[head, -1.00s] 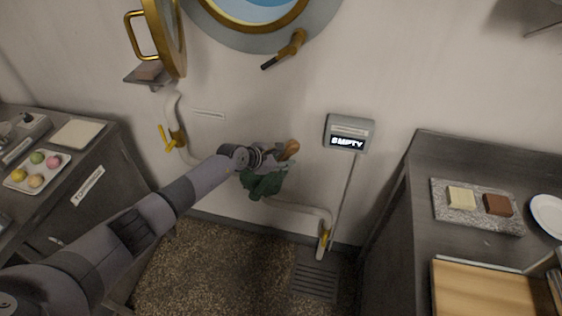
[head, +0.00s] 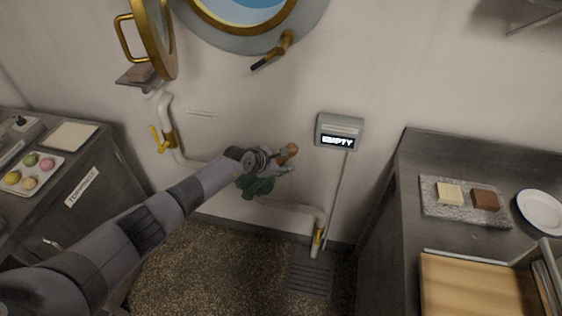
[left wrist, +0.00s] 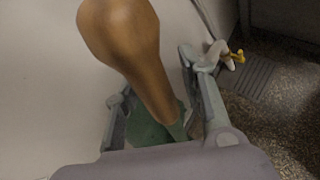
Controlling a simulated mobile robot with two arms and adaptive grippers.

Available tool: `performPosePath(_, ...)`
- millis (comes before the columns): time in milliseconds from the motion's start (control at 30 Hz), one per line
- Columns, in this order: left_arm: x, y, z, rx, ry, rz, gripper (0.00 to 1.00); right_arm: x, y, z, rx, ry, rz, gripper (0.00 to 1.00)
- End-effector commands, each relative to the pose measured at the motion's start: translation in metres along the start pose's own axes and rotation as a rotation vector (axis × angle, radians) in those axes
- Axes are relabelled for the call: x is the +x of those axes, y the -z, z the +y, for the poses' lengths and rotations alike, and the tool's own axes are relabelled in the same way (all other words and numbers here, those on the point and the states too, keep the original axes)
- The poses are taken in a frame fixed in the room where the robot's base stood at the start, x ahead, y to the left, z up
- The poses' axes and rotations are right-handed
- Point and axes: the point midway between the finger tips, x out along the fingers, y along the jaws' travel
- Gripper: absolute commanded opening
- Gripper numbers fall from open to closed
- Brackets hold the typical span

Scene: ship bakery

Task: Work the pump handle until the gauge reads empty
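The green pump (head: 258,186) sits on the wall pipe, partly hidden behind my left arm. Its handle has a brown wooden grip (head: 291,150), which also shows large in the left wrist view (left wrist: 125,40). My left gripper (head: 277,161) is at the handle. In the left wrist view its two fingers (left wrist: 155,90) stand apart on either side of the handle, with a gap visible at the left, so it looks open around it. The grey gauge (head: 339,132) on the wall reads "EMPTY". My right gripper is not in view.
A yellow-handled valve (head: 163,139) is on the pipe at left, another (head: 318,237) at lower right above a floor grate (head: 311,277). Counters flank the pump, the left with a tray (head: 52,178), the right with a stone slab (head: 462,213). A brass-rimmed porthole is above.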

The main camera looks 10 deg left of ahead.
Motion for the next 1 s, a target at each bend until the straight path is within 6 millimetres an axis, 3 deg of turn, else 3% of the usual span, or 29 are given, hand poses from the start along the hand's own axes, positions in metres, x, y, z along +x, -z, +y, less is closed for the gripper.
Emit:
performPosePath(100, 0.0, 0.001, 0.001, -0.002, -0.001, 0.001, 0.47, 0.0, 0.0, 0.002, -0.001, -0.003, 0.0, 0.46)
performPosePath(567, -0.008, 0.002, 0.003, -0.004, -0.003, 0.001, 0.47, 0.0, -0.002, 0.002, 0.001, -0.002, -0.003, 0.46)
performPosePath(1000, -0.068, 0.002, 0.002, -0.002, -0.003, 0.001, 0.47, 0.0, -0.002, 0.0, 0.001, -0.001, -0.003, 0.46)
